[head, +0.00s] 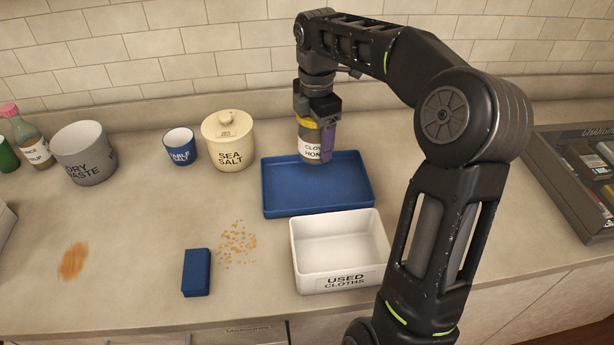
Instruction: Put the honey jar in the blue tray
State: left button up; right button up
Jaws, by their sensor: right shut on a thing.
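The honey jar (309,150) has a white label reading "CLO... HON..." and a yellow band near its top. My right gripper (318,122) is shut on it from above and holds it upright over the back part of the blue tray (280,205). A purple part at the jar's right side covers some of the label. Whether the jar's base touches the tray floor I cannot tell. The tray is otherwise empty. My left gripper is not in view.
A white "USED CLOTHS" bin (335,280) stands in front of the tray. A sea salt jar (228,143), small blue cup (180,147) and grey "DRY WASTE" pot (85,155) stand left. A blue block (196,272) lies near crumbs (238,243). A dark organizer (575,170) is right.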

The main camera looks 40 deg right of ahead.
jog(key=shift+s+r, duration=0.1)
jog(key=shift+s, duration=0.1)
send_over(315, 185)
jog(key=shift+f+p, duration=0.4)
jog(key=shift+f, duration=2.75)
jog(key=shift+f+p, duration=0.3)
jog(key=shift+f, duration=1.6)
jog(key=shift+f, duration=0.15)
jog(key=o, duration=1.8)
jog(key=shift+c, duration=0.2)
notch_tip(315, 185, up, 12)
jog(key=shift+r+b, duration=0.15)
jog(key=shift+b, duration=0.4)
